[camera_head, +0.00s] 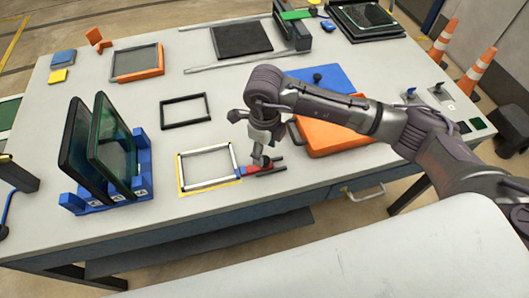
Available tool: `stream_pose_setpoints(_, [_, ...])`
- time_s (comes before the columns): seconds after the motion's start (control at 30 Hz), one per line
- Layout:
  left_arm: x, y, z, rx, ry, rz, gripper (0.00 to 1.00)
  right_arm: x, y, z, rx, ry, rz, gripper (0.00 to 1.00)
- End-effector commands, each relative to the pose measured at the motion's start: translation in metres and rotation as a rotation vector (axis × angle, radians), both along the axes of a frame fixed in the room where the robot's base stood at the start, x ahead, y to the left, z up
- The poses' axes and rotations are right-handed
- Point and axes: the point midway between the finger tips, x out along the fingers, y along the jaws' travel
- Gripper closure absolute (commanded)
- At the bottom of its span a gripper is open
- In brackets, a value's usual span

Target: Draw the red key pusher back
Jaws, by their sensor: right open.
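The red key pusher (251,169) lies on the grey table, at the right edge of a pale rectangular frame (182,174) outlined in yellow. Dark prongs (275,168) extend to the right from the red part. My right gripper (262,159) comes in from the right and points down directly over the red pusher. It is open; its fingertips hide part of the red piece, and I cannot tell whether they touch it. My left gripper is not in view.
An orange case (335,140) and a blue panel (325,78) lie under and beside my right arm. A blue rack (142,165) holds upright dark glass panels to the left. An empty black frame (163,114) lies behind. Orange cones (476,72) stand beyond the table's right side.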

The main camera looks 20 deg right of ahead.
Motion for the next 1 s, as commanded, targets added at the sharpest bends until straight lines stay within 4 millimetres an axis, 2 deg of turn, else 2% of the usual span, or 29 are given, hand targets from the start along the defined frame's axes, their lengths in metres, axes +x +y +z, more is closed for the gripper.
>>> stream_pose_setpoints(0.1, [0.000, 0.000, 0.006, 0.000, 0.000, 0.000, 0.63, -0.001, 0.000, -0.018, 0.001, 0.003, 0.000, 0.43])
stream_pose_setpoints(0.23, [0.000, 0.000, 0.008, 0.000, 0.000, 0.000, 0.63, 0.000, 0.001, -0.031, 0.001, 0.001, 0.001, 0.43])
stream_pose_setpoints(0.6, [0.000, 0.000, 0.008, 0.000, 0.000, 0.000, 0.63, 0.000, 0.001, -0.037, 0.001, -0.001, 0.002, 0.43])
stream_pose_setpoints(0.67, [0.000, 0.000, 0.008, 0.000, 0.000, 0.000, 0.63, 0.000, 0.001, -0.037, 0.002, -0.001, 0.002, 0.51])
stream_pose_setpoints(0.93, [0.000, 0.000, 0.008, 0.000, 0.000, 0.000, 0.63, 0.000, 0.001, -0.037, 0.002, -0.001, 0.002, 0.96])
stream_pose_setpoints(0.97, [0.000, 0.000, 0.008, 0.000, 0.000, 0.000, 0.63, 0.000, 0.001, -0.037, 0.002, -0.001, 0.002, 1.00])
stream_pose_setpoints(1.0, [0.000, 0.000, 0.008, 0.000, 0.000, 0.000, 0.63, 0.000, 0.001, -0.037, 0.002, -0.001, 0.002, 1.00])
